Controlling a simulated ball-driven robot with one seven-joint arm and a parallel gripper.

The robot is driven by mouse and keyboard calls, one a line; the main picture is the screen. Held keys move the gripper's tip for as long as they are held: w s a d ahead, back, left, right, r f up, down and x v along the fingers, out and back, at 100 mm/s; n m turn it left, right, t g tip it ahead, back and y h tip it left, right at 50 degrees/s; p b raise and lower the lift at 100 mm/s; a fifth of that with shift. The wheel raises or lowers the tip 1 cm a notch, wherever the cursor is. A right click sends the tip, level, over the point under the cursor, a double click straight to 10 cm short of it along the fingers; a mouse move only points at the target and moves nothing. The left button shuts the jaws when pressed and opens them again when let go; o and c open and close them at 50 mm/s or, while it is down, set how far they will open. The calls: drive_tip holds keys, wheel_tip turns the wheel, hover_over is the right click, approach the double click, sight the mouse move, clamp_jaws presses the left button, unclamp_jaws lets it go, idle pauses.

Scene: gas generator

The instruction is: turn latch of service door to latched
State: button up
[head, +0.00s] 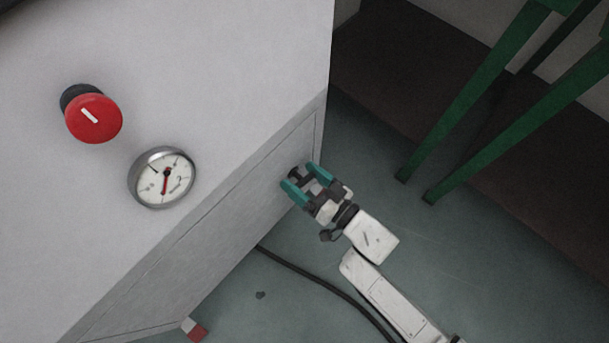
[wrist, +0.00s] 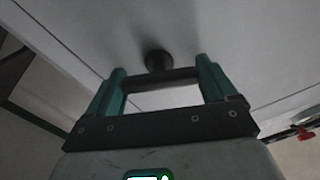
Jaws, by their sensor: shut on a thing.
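The grey service door (head: 225,235) is a panel on the side of the generator cabinet, and it looks closed. Its latch (head: 296,173) is a small dark knob with a bar near the door's right end. In the wrist view the latch (wrist: 157,62) shows as a round dark base with a dark crossbar lying roughly level between the fingers. My gripper (head: 305,181) has teal fingers, one on each side of the latch bar. In the wrist view my gripper (wrist: 160,82) is shut on the bar's two ends. The fingers partly hide the latch in the head view.
A red button (head: 94,118) and a round gauge (head: 163,178) sit on the cabinet face to the left. A dark cable (head: 320,280) lies on the floor below. Green legs (head: 475,100) stand at the right. Bare floor lies between them and the cabinet.

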drive_tip(key=m, duration=0.6)
drive_tip(key=shift+f, duration=0.1)
drive_tip(key=m+b, duration=0.2)
drive_tip(key=m, duration=0.4)
drive_tip(key=shift+w+d+f+m, duration=0.1)
drive_tip(key=shift+m, duration=0.3)
drive_tip(key=o, duration=1.3)
drive_tip(key=shift+d, duration=0.1)
drive_tip(key=shift+s+d, duration=0.25)
drive_tip(key=shift+d, duration=0.1)
drive_tip(key=p+v, duration=0.2)
drive_tip(key=v, duration=0.8)
drive_tip(key=shift+p, duration=0.4)
